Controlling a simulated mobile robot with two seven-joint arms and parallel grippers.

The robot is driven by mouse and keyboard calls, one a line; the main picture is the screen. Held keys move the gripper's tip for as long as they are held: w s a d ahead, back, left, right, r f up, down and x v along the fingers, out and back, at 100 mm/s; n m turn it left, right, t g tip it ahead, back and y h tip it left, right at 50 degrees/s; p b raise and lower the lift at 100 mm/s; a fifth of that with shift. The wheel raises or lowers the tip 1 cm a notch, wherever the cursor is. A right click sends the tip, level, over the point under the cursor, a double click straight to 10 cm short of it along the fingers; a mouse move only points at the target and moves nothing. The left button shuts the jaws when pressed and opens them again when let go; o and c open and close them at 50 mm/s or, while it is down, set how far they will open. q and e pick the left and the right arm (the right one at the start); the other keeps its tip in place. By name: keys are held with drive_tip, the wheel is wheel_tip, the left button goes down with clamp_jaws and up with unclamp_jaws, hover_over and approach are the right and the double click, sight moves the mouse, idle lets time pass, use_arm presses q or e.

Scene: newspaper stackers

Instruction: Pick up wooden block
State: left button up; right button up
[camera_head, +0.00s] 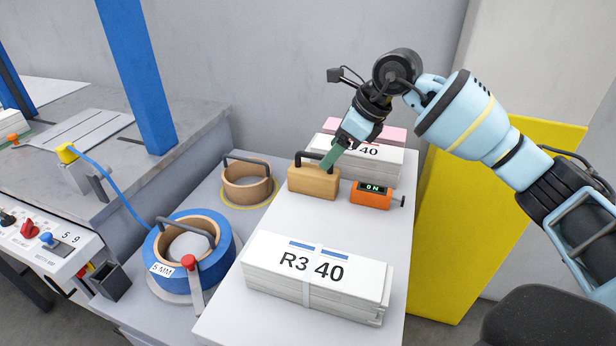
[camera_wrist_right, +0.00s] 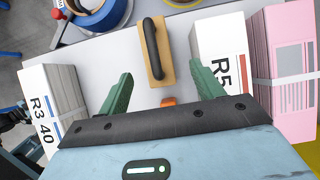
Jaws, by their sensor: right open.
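The wooden block (camera_head: 313,184) is a tan block with a dark handle on top. It stands on the white table between two paper stacks. My right gripper (camera_head: 332,154) has green fingers and is just above the block's handle end in the head view. In the right wrist view the wooden block (camera_wrist_right: 166,65) lies ahead, between the directions of the two open fingers (camera_wrist_right: 161,78), with its black handle facing the camera. The fingers are empty, and I cannot tell whether they touch it. My left gripper is not in view.
A banded stack marked R3 40 (camera_head: 315,275) lies in front; another stack (camera_head: 372,165) and a pink one (camera_head: 375,131) lie behind. Left is a blue tape roll (camera_head: 222,233) and a smaller ring (camera_head: 247,190).

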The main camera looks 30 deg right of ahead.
sight(319, 170)
drive_tip(key=shift+w+a+f, duration=0.15)
drive_tip(key=shift+a+f, duration=0.1)
drive_tip(key=shift+f, duration=0.4)
drive_tip(key=shift+w+a+f, duration=0.2)
drive_tip(key=shift+w+f, duration=0.1)
drive_tip(key=shift+f, duration=0.2)
drive_tip(key=shift+s+x, duration=0.2)
drive_tip(key=shift+x, duration=2.4)
drive_tip(key=shift+a, duration=0.1)
drive_tip(key=shift+c, duration=0.5)
drive_tip(key=c, duration=1.1)
wheel_tip(319, 170, up, 9)
drive_tip(key=shift+r, duration=0.5)
